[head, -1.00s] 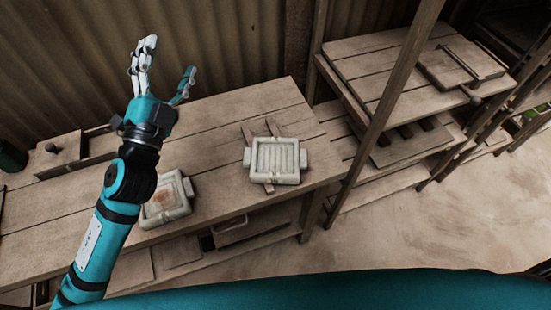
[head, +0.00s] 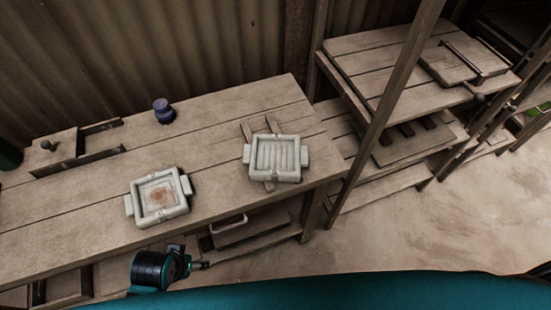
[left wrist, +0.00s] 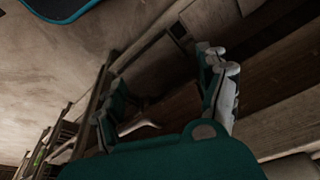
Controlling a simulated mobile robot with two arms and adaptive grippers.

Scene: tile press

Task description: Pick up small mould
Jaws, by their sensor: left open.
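Two pale, square moulds with side lugs lie on the wooden table in the head view. The left mould (head: 160,197) has a reddish-brown stain inside its recess. The right mould (head: 275,158) has a ribbed recess and rests across two wooden strips. They look similar in size, so I cannot tell which is the small mould. My left arm is low at the table's front edge, below the left mould, with its hand mostly hidden in the head view. In the left wrist view my left gripper (left wrist: 165,85) is open and empty, fingers apart. My right gripper is not in view.
A dark blue jar (head: 163,111) stands at the back of the table (head: 95,215). A wooden box with a knob (head: 48,146) is at the left. A drawer with a pale handle (head: 229,224) sits beneath the table. A shelf rack (head: 375,70) stands at the right.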

